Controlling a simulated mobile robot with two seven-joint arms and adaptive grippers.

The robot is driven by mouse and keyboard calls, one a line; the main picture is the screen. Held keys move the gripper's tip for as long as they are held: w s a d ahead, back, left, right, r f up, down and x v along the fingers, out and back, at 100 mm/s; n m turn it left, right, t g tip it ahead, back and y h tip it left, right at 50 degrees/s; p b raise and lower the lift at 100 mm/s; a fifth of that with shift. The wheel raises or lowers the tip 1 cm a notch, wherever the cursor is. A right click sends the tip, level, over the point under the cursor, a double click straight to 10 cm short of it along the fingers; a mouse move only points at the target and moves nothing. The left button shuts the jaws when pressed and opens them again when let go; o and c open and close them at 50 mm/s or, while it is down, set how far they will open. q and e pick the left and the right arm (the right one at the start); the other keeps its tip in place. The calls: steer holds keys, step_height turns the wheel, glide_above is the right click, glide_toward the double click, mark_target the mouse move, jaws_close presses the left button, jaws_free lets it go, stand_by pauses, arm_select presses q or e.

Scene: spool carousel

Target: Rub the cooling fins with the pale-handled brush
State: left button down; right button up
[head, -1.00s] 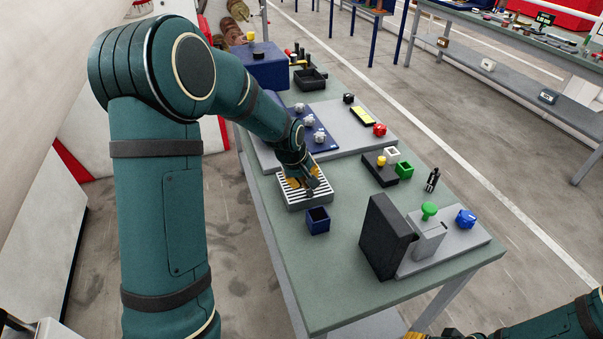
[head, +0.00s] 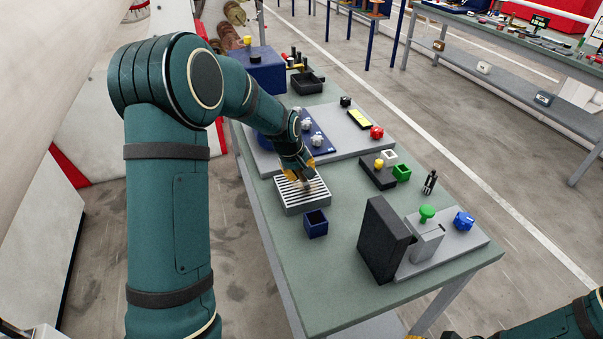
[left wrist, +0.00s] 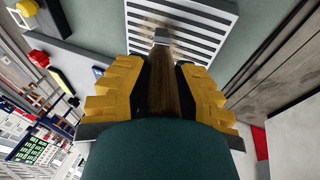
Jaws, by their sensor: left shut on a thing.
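The cooling fins (head: 289,198) are a light grey block with dark slots between its ribs, lying on the green bench top. They fill the upper middle of the left wrist view (left wrist: 208,22). My left gripper (head: 305,172) is above the far right part of the fins. In the left wrist view its yellow-padded fingers (left wrist: 160,88) are shut on the brush's brown wooden handle (left wrist: 161,75). The brush's grey end (left wrist: 161,36) points at the fins; I cannot tell whether it touches them. My right gripper (head: 415,337) is barely in view at the bottom edge.
A small blue open box (head: 316,226) stands close in front of the fins. A grey panel with knobs (head: 345,143) lies behind. A black upright block (head: 380,240) and a grey plate with a green knob (head: 427,213) are at the right. Bare bench lies between.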

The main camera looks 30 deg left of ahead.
arm_select(q)
steer(key=shift+w+a, duration=1.15)
steer(key=shift+a, duration=0.15)
steer(key=shift+w+d, duration=0.4)
steer(key=shift+w, duration=0.05)
steer(key=shift+s+d+f, duration=0.1)
steer(key=shift+s+d, duration=1.15)
steer(key=shift+d, duration=0.2)
steer(key=shift+s+d+p, duration=0.4)
steer(key=shift+s+d, duration=0.75)
steer(key=shift+d, duration=0.2)
steer(key=shift+r, duration=0.2)
steer(key=shift+r+p, duration=2.35)
steer(key=shift+r, duration=0.65)
step_height(320, 180, up, 3)
steer(key=shift+p, duration=1.15)
